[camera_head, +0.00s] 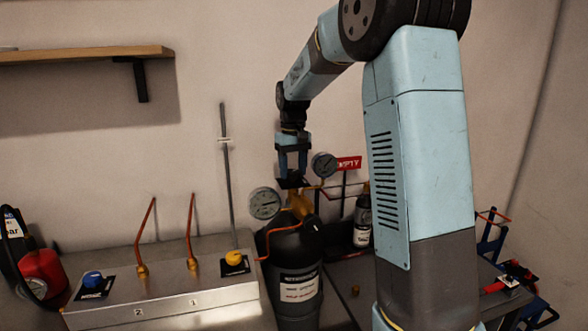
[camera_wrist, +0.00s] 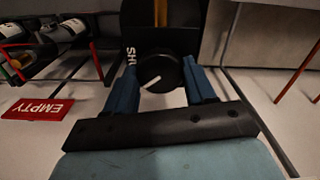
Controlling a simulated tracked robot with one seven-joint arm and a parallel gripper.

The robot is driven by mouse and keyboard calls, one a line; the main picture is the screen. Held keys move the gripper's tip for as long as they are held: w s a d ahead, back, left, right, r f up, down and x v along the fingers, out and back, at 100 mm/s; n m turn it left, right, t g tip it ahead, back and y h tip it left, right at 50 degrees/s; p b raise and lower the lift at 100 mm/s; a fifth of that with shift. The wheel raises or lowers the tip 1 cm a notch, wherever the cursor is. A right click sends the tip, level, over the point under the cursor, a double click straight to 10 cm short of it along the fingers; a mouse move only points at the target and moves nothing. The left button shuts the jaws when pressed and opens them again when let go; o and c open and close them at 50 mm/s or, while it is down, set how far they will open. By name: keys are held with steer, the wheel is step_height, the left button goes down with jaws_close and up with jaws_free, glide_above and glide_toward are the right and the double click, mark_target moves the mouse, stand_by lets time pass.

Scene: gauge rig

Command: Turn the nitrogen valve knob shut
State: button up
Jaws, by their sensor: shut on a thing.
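A black round knob (camera_wrist: 160,72) with a white pointer line sits between my two blue fingers in the wrist view. The line slants toward the lower left, apart from the white lettering "SHU" on the black plate (camera_wrist: 130,38) left of the knob. My gripper (camera_head: 292,175) points down above the brass valve (camera_head: 300,202) on a large black cylinder (camera_head: 292,247), and is shut on the knob. In the head view the fingers and plate hide the knob. The cylinder's white label is too small to read.
A round gauge (camera_head: 264,203) and a second gauge (camera_head: 323,164) stand close to my gripper. A red EMPTY sign (camera_head: 349,163) and a smaller bottle (camera_head: 363,222) are to the right. A metal box (camera_head: 180,303) with blue and yellow knobs is at left. A shelf (camera_head: 85,54) juts from the wall.

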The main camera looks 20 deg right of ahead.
mark_target(293, 171)
steer(key=m, duration=0.3)
steer(key=shift+m, duration=2.2)
steer(key=o, duration=1)
steer(key=shift+o, duration=0.2)
step_height(293, 171, up, 14)
steer(key=shift+f, duration=0.15)
